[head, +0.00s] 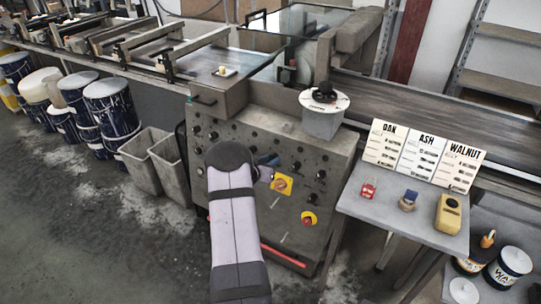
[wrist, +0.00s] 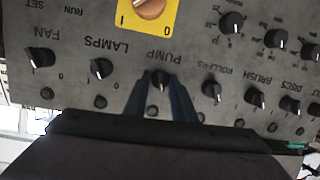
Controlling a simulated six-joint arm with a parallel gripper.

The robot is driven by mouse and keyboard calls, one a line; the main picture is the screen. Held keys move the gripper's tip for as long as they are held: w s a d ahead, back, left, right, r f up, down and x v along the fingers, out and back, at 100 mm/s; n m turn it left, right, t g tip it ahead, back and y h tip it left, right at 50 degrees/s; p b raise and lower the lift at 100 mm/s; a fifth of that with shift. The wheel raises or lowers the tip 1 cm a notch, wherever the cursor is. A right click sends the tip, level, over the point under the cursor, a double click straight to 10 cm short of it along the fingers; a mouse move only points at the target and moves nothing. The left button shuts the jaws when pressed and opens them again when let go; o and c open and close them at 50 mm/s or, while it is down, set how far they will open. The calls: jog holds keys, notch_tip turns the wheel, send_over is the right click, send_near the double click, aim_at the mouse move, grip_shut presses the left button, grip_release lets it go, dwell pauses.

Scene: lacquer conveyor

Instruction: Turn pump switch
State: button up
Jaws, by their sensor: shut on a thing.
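The PUMP switch (wrist: 160,77), a small black knob, sits below its PUMP label in the upside-down wrist view. My gripper (wrist: 162,92) has its two dark blue fingers closed around this knob, one on each side. The fingers cover part of the knob, so its exact angle is hard to read. In the head view my gripper (head: 267,163) is at the grey control panel (head: 240,130), and my arm hides the lower left of the panel. The pump switch cannot be made out in that view.
Close beside the pump switch are the LAMPS knob (wrist: 101,68) and the ROLLERS knob (wrist: 211,90). A yellow-plated orange rotary switch (wrist: 150,8) is nearby. A red button (head: 309,218) sits lower right. A side table (head: 400,215) holds cards and small blocks.

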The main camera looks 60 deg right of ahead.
jog(key=shift+w+n+g+p, duration=0.1)
jog(key=shift+n+g+p, duration=0.3)
jog(key=shift+n+p, duration=0.55)
jog(key=shift+n, duration=0.25)
jog(key=o, duration=1.1)
jog(key=shift+c, duration=0.2)
jog(key=b+v, duration=0.1)
jog(key=v, duration=0.6)
jog(key=shift+a, duration=0.15)
jog(key=shift+r, duration=0.1)
